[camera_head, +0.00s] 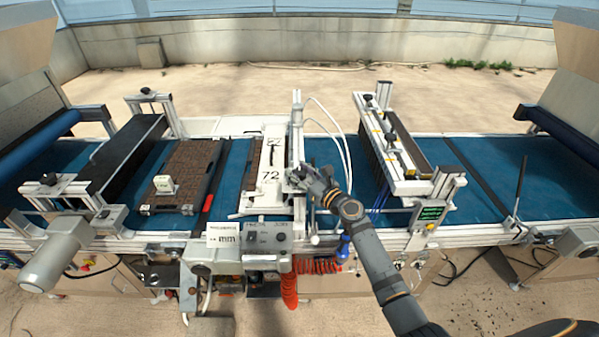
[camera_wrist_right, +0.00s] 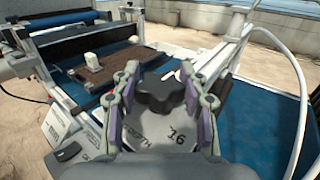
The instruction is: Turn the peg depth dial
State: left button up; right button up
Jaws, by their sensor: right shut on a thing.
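The dial (camera_wrist_right: 160,92) is a black lobed knob above a pale plate (camera_wrist_right: 150,130) with printed marks; a number that looks like 16 shows below it in the right wrist view. My right gripper (camera_head: 300,178) is at the white upright post of the seeder. In the right wrist view the fingers of my right gripper (camera_wrist_right: 160,98) close on the knob from both sides. In the head view the gripper hides the knob. My left gripper is not in view.
A brown seed tray (camera_head: 185,165) with a pale block (camera_head: 164,184) lies on the blue belt (camera_head: 335,160). A white board (camera_head: 271,150) marked 72 stands left of my gripper. A control box (camera_head: 267,237) and red coiled hose (camera_head: 289,288) are in front. White tubes (camera_head: 340,135) arch close behind my wrist.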

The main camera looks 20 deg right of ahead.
jog(key=shift+c, duration=0.8)
jog(key=shift+f+n+y+b, duration=0.2)
jog(key=shift+n+y+b, duration=0.2)
jog(key=shift+y+b, duration=0.3)
jog(key=n+g+y+b, duration=0.4)
jog(key=n+g+b, duration=0.1)
jog(key=b, duration=0.3)
jog(key=n+g+y+b, duration=0.5)
jog(key=g+b, duration=0.2)
jog(key=b, duration=0.1)
jog(key=shift+y+b, duration=0.3)
jog(key=shift+b, duration=0.1)
jog(key=shift+r+n+g+b, duration=0.15)
jog(key=shift+n+g+b, duration=0.45)
jog(key=shift+g+b, duration=0.45)
jog(key=o, duration=1.2)
jog(key=shift+c, duration=0.2)
